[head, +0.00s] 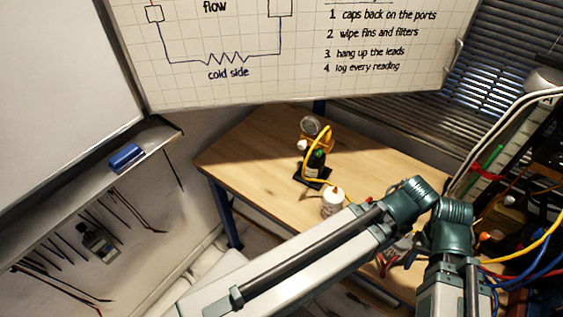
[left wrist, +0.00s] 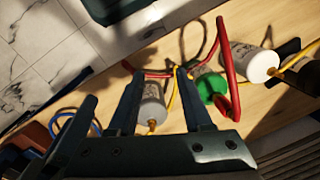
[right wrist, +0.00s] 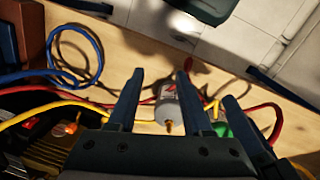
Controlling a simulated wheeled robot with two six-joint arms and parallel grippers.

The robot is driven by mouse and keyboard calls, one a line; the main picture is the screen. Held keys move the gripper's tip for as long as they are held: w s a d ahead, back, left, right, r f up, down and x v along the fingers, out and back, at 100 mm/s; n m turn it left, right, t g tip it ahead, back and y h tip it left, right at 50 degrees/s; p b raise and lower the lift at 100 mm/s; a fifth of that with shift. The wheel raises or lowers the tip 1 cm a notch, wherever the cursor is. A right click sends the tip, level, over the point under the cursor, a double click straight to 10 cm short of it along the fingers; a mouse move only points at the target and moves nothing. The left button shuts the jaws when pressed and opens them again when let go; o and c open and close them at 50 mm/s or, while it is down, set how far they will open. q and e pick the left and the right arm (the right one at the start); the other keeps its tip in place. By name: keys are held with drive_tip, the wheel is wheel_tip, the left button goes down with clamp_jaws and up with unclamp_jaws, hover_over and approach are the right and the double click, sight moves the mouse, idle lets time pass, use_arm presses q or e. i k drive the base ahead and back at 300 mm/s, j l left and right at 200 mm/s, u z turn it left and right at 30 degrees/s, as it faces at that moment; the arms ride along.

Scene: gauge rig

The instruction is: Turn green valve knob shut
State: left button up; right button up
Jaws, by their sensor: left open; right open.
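A round green part (left wrist: 208,88), which looks like the green valve knob, lies right of my left gripper (left wrist: 160,72) in the left wrist view, beside red hose. It also shows in the right wrist view (right wrist: 222,128), partly behind a finger that looks like my left gripper's. My right gripper (right wrist: 160,72) is open, and so is the left; neither touches the green part. A grey canister (left wrist: 152,103) shows beyond the left fingers, and a grey labelled canister (right wrist: 167,100) beyond the right ones. In the head view my arms hide most of both grippers.
The wooden table (head: 250,150) carries a gauge stand (head: 312,178) with a yellow hose, and a white bottle (head: 332,203). Blue cable (right wrist: 80,55) loops at the left in the right wrist view. A cluttered rack (head: 520,170) stands at the right. The table's left part is clear.

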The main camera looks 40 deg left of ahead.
sight(318, 152)
drive_tip(key=u, duration=0.4)
drive_tip(key=k+l+u, duration=0.1)
drive_tip(key=u, duration=0.65)
drive_tip(key=k+l, duration=0.05)
